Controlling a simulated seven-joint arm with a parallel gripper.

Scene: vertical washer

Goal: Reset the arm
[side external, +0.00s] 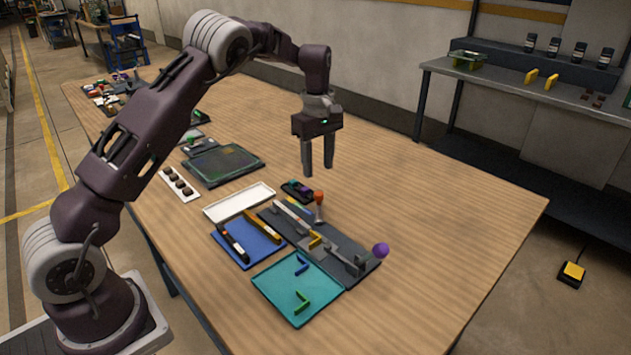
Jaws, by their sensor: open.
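My gripper (319,168) hangs above the wooden table (440,215), fingers pointing down, open and empty. It is apart from everything on the table. Below it and a little to the left in the picture is a dark grey board (340,272) with several small parts on it. A red-topped upright piece (319,205) and a purple ball (380,250) stand at this board. I cannot tell which piece is a washer at this size.
Nearby lie a teal tray (275,290), a blue tray (225,245), a white tray (213,212) and a dark green-topped tray (192,172). A metal side bench (460,75) stands at the back right. The table's right half is clear.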

